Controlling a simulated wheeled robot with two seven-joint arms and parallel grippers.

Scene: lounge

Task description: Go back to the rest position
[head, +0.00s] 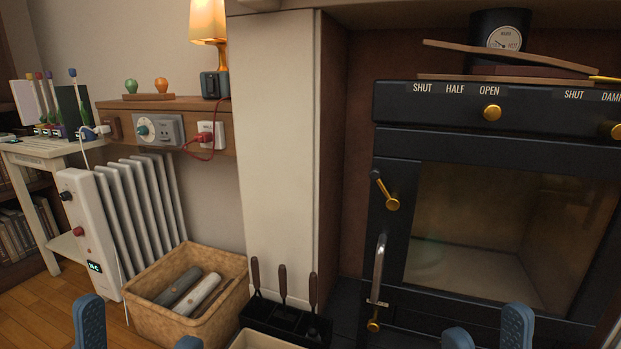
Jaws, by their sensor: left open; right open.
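My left gripper (138,325) shows at the bottom left as two blue fingertips set apart, with nothing between them. It is in front of the woven basket (222,262). My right gripper (487,328) shows at the bottom right as two blue fingertips, also apart and empty. It is in front of the lower part of the black stove (395,275). The rest of both grippers is below the picture's edge.
The basket holds several logs. A black rack (262,322) with three dark-handled tools stands between the grippers. A white radiator (140,205) stands behind the basket. The stove door has a metal handle (379,268). A pale wall column (278,150) rises in the middle.

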